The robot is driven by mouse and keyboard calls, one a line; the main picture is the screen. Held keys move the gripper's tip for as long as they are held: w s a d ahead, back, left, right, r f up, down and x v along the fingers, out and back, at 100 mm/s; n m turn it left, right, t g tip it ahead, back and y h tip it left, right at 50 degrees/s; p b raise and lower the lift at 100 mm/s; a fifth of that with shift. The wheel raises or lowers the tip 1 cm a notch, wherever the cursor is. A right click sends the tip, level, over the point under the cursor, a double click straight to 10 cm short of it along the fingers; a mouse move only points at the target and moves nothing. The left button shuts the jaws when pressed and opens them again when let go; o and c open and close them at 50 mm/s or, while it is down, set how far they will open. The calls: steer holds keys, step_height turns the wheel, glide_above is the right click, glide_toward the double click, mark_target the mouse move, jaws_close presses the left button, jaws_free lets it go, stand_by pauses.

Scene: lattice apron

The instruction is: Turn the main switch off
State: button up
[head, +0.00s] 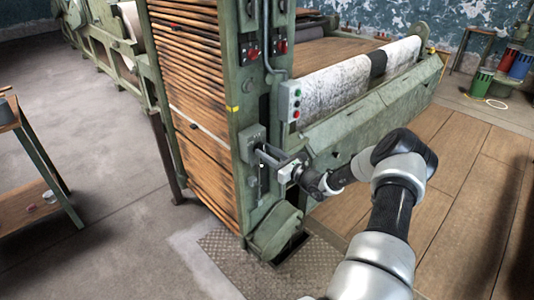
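A grey-green switch box (250,144) is mounted on the front green post of the machine, at about mid-height. I take it to be the main switch, but no label is readable. My gripper (264,152) reaches in from the right, with its fingertips close in front of the box. The fingers hide part of the box front. Any handle there, its position and whether I touch it cannot be made out. The fingers are too small to tell whether they are open or shut on something.
A button box (291,101) with green and red buttons sits above my gripper. Red switches (251,53) are higher on the post. A white roll (350,82) lies to the right. A shelf table (33,150) stands at left. The concrete floor between is clear.

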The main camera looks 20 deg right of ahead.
steer(key=shift+c, duration=0.2)
jaws_close()
steer(key=shift+n, duration=0.3)
steer(key=n+b, duration=0.3)
steer(key=n, duration=0.2)
steer(key=n+b, duration=0.4)
steer(key=n, duration=0.2)
steer(key=f+n+b, duration=0.1)
steer(key=n+b, duration=0.2)
steer(key=n, duration=0.3)
steer(key=shift+s+a+b, duration=0.15)
steer(key=shift+a+b, duration=0.15)
steer(key=shift+b, duration=0.05)
steer(key=shift+r+n, duration=0.1)
steer(key=shift+n, duration=0.2)
